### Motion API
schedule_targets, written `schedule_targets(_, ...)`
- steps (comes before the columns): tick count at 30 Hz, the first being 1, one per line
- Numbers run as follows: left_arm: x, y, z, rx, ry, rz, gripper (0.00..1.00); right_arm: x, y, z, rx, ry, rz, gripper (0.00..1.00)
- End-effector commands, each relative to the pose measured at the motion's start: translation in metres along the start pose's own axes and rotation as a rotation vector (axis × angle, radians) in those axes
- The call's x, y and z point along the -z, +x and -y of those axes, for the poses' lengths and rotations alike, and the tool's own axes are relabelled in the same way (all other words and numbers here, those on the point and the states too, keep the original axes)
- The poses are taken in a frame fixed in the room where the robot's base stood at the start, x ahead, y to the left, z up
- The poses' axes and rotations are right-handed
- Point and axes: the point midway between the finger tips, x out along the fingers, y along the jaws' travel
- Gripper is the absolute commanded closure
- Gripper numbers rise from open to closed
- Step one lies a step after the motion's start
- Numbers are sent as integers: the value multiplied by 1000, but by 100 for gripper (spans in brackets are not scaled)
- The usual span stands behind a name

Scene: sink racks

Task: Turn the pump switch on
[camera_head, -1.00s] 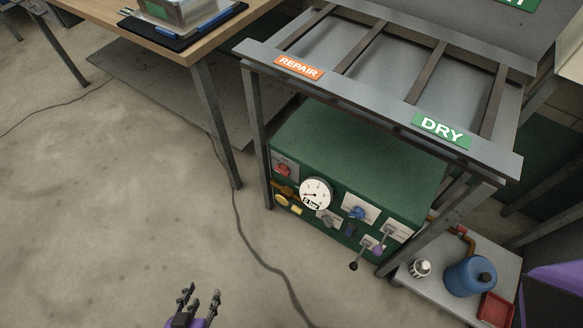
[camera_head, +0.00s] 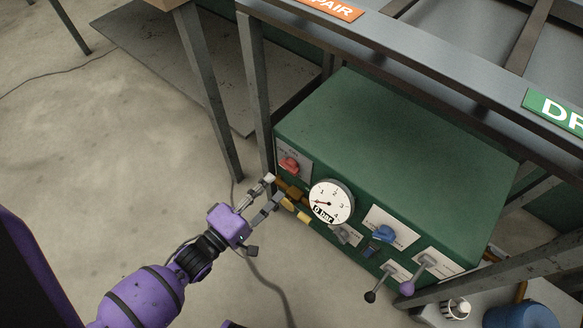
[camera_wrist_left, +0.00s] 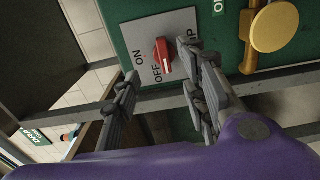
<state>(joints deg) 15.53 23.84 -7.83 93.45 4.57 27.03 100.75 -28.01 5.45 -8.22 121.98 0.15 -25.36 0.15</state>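The red pump switch (camera_head: 288,164) is on a grey plate at the left end of the green unit's front panel. In the left wrist view the red knob (camera_wrist_left: 163,56) stands with one end near the OFF mark; ON is printed to its left. My left gripper (camera_head: 273,187) is at the panel's left end, just below the switch in the head view. In the left wrist view its fingers (camera_wrist_left: 163,88) are apart, one on each side below the knob, with nothing between them. The right finger covers part of the plate's lettering. My right gripper is out of view.
A pressure gauge (camera_head: 331,203) reading 0 bar, a yellow knob (camera_wrist_left: 275,26), a blue valve handle (camera_head: 383,234) and levers lie right of the switch. Metal frame legs (camera_head: 256,95) stand close left of the panel. Open floor (camera_head: 120,170) lies left.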

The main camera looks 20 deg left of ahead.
Motion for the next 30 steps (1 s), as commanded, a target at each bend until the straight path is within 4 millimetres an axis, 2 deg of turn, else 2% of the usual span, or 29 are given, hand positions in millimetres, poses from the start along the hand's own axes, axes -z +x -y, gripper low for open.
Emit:
schedule_targets(6,0,36,1,-2,1,0,60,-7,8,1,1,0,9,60)
schedule_targets(12,0,62,2,0,2,0,60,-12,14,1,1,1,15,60)
schedule_targets(17,0,70,1,2,3,0,60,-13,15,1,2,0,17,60)
schedule_targets(24,0,71,1,2,3,0,60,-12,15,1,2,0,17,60)
schedule_targets(30,0,71,1,2,3,0,86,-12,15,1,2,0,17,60)
